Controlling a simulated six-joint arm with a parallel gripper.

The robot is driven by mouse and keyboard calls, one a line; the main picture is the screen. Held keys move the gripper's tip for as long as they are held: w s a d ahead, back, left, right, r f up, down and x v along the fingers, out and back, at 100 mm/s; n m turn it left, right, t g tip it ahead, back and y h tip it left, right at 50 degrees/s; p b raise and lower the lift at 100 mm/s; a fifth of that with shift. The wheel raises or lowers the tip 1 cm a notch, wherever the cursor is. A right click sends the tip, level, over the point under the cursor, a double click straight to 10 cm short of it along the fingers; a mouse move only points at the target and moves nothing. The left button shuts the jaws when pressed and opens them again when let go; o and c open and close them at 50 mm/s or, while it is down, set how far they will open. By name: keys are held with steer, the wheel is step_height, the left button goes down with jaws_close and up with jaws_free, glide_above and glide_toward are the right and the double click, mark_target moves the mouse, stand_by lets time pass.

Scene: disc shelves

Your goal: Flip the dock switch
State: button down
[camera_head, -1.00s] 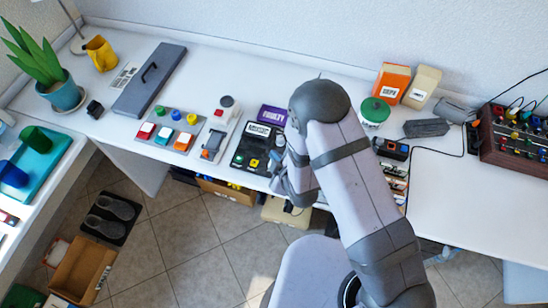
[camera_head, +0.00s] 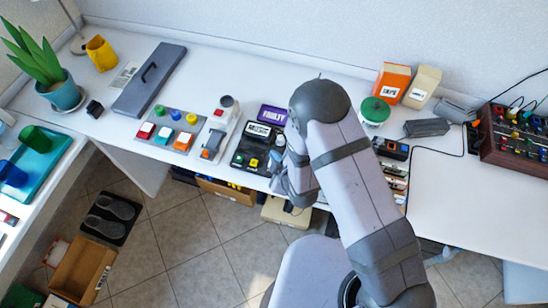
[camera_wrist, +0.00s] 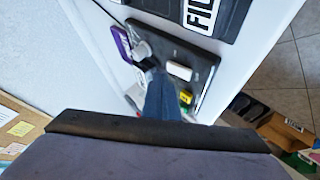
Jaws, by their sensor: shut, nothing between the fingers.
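A black panel (camera_head: 241,158) lies near the front edge of the white desk, with a white label, a yellow button and a green button. In the wrist view the dark panel (camera_wrist: 205,60) carries a white block (camera_wrist: 179,71) and a light grey knob. I cannot tell which part is the dock switch. My gripper (camera_wrist: 158,90) is shut and empty, over or close beside the panel's edge; contact cannot be judged. In the head view my wrist hides the panel's right side.
A purple sign (camera_head: 273,115) stands behind the panel. To the left are a panel with an orange rocker (camera_head: 207,154), a coloured-button board (camera_head: 160,153) and a grey case (camera_head: 150,78). Open desk lies behind.

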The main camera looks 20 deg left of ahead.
steer(key=shift+f+b, duration=0.3)
steer(key=shift+f, duration=0.1)
steer(key=shift+f+b, duration=0.3)
stand_by(0.6)
steer(key=shift+r, duration=0.1)
steer(key=shift+r+p, duration=0.6)
steer(key=shift+r, duration=0.1)
stand_by(0.3)
steer(key=shift+s+r+p, duration=0.2)
steer(key=shift+r+p, duration=0.8)
steer(key=shift+r, duration=0.25)
steer(key=shift+s+r+p, duration=0.2)
steer(key=shift+r+p, duration=0.75)
steer(key=shift+r, duration=0.3)
steer(key=shift+w, duration=0.1)
